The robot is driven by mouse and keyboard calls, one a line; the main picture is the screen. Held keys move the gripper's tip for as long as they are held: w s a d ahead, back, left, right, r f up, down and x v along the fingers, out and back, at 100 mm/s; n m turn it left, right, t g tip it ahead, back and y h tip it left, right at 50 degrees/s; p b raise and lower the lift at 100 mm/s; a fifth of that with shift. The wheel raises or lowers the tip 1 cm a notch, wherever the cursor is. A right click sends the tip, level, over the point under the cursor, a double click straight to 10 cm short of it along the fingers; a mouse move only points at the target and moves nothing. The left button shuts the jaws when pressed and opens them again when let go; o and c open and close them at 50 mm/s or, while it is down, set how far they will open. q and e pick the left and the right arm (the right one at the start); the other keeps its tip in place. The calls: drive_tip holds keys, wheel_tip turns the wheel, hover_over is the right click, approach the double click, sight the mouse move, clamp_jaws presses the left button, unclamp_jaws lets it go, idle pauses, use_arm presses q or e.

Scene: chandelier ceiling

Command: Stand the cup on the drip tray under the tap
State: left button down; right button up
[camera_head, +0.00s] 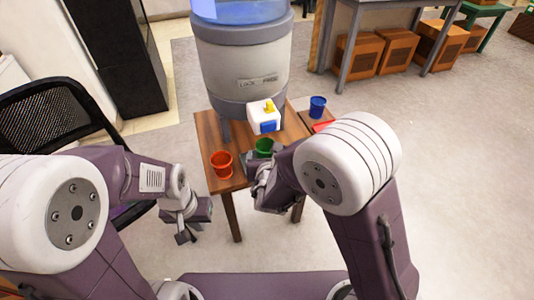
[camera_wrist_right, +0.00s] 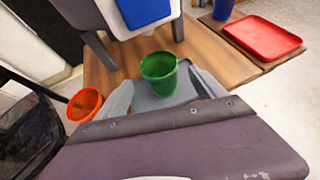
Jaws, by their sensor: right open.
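The green cup (camera_head: 264,146) stands upright on the grey drip tray (camera_wrist_right: 150,100), below the white tap (camera_head: 263,113) with its yellow lever and blue front. In the right wrist view the green cup (camera_wrist_right: 159,78) is between the two grey fingers of my right gripper (camera_wrist_right: 160,82). They are spread, with a gap visible on each side of the cup. In the head view my right gripper (camera_head: 262,162) hides much of the tray. My left gripper (camera_head: 190,232) hangs in front of the table at the left, away from the cup; its jaw gap is unclear.
An orange cup (camera_head: 221,164) stands at the left on the wooden table (camera_head: 211,133). The water dispenser (camera_head: 242,60) rises behind the tap. A blue cup (camera_head: 317,107) and a red tray (camera_wrist_right: 262,36) are at the right. A black mesh chair (camera_head: 50,112) is at the left.

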drive_tip(key=shift+v, duration=1.15)
